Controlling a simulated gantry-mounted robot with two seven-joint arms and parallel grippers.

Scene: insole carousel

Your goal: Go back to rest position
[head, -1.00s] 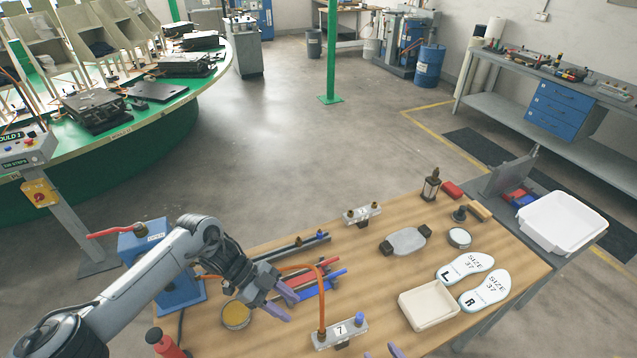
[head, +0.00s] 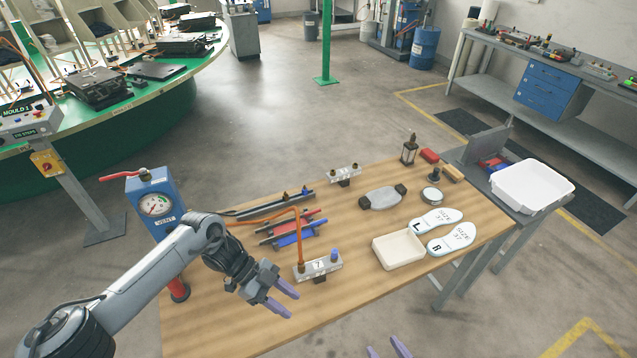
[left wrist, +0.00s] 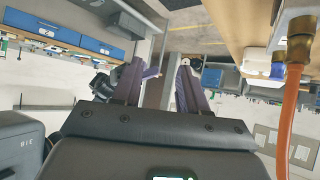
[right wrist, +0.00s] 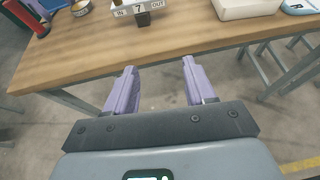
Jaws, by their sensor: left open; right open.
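My left gripper (head: 282,297) is open and empty above the wooden table, left of the fitting block marked 7 (head: 318,268). Its parted purple fingers also show in the left wrist view (left wrist: 160,85). My right gripper (head: 388,347) shows only its purple fingertips at the bottom edge of the head view. In the right wrist view (right wrist: 155,85) its fingers are apart with nothing between them, off the table's near edge. The two insoles marked L (head: 437,219) and R (head: 452,238), size 37, lie on the table at the right.
The wooden table (head: 220,325) holds a cream tray (head: 400,251), several coloured bars (head: 295,232) and a grey part (head: 383,198). A blue vent gauge box (head: 157,203) stands at left. A white bin (head: 533,185) is at right. An orange hose (head: 270,217) runs close to my left gripper.

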